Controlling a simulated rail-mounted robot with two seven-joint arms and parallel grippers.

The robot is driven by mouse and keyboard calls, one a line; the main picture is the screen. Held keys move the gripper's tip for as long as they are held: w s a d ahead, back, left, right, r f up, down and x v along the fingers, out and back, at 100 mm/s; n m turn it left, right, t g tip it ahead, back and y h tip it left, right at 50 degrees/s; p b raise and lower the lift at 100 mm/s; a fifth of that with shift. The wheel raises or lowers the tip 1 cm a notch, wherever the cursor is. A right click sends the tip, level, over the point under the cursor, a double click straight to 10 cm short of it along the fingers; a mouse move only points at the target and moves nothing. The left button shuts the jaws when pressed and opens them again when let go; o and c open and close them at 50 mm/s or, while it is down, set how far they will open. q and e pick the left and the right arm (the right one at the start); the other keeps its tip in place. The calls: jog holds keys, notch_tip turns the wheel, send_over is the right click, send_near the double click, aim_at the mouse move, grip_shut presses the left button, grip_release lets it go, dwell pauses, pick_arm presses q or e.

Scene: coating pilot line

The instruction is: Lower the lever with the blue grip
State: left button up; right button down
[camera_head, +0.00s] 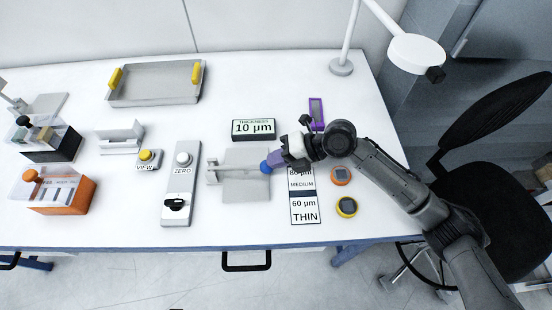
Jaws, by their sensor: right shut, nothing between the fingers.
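The lever's blue grip (265,167) shows on the grey metal device (240,185) in the middle of the table, at the right end of a thin horizontal bar. My right gripper (278,160) comes in from the right and is shut, with its fingers at the blue grip. It seems to be touching or just beside the grip; I cannot tell which. The gripper covers part of the grip and the device's right edge. My left gripper is not in view.
A display reading 10 µm (253,129) stands behind the device. A tray (155,88) is behind.

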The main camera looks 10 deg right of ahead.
jog(key=shift+d+f, duration=0.2)
jog(key=shift+f, duration=0.55)
jog(key=p+v, duration=0.1)
jog(key=v, duration=1.1)
jog(key=shift+r+p, duration=0.4)
jog(key=shift+d, duration=0.1)
